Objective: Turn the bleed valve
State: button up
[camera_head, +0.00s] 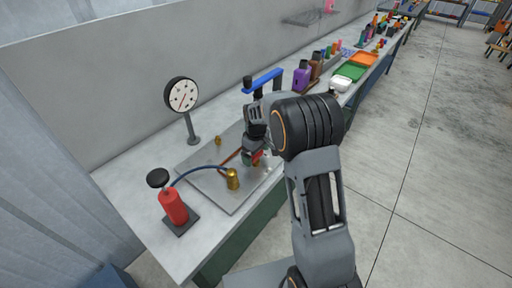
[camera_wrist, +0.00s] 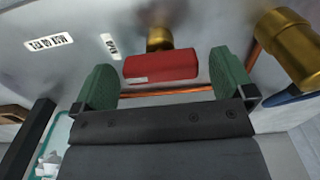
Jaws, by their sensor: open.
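The bleed valve has a red block handle (camera_wrist: 160,67) on a brass stem (camera_wrist: 159,38), seen in the wrist view. My gripper (camera_wrist: 163,76) is open, with one green fingertip pad left of the handle and one right of it. Gaps show on both sides, so the pads do not appear to touch the handle. In the head view my gripper (camera_head: 254,158) is low over the metal plate (camera_head: 232,202), and it mostly hides the valve there.
A brass fitting (camera_head: 232,180) with a blue hose (camera_head: 200,169) stands beside my gripper. A red hand pump (camera_head: 173,206) and a dial gauge (camera_head: 182,95) stand on the bench. A copper pipe (camera_wrist: 190,91) runs by the handle. Bottles and trays stand farther along.

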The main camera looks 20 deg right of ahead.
notch_tip(320, 180, up, 14)
jog(key=shift+f+b, duration=0.15)
jog(key=shift+b, duration=0.2)
dwell(0.5)
jog(key=s+m+t, duration=0.4)
jog(key=s+m, duration=0.3)
jog(key=s, duration=1.6)
jog(key=shift+s, duration=0.15)
jog(key=shift+d, duration=0.1)
dwell(3.5)
